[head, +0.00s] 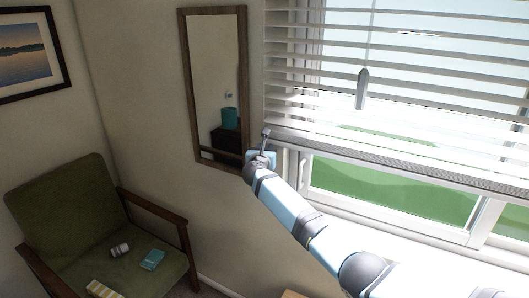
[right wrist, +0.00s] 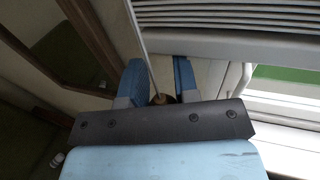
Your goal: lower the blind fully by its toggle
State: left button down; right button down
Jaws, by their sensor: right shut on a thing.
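The white slatted blind (head: 420,62) hangs part-way down the window, its grey bottom rail (head: 400,163) tilted in the picture; glass shows below it. My right gripper (head: 262,156) is at the blind's lower left corner, beside the wall. In the right wrist view, a thin cord (right wrist: 143,38) runs down between the two blue fingers of my right gripper (right wrist: 157,70) to a small brown toggle (right wrist: 160,99). The gripper is shut on this toggle, which is partly hidden by the gripper body. The blind's slats also show in the right wrist view (right wrist: 220,15). My left gripper is out of view.
A dark pointed pull (head: 362,88) hangs on a cord in front of the slats. A wood-framed mirror (head: 183,80) is on the wall just left of my right gripper. A green armchair (head: 62,195) stands lower left. The window handle (head: 303,168) is close to my right arm.

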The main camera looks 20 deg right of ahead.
jog(key=shift+w+d+r, duration=0.15)
jog(key=shift+r, duration=0.7)
jog(key=shift+w+d+r, duration=0.15)
jog(key=shift+r, duration=0.7)
jog(key=c, duration=1.1)
grip_release()
jog(key=shift+o, duration=1.2)
jog(key=shift+s+a+r, duration=0.2)
jog(key=shift+s+r, duration=0.1)
jog(key=shift+d+f, duration=0.2)
jog(key=shift+f, duration=0.35)
jog(key=shift+a+f, duration=0.1)
jog(key=shift+f, duration=0.05)
jog(key=b+v, duration=0.1)
jog(key=v, duration=1.3)
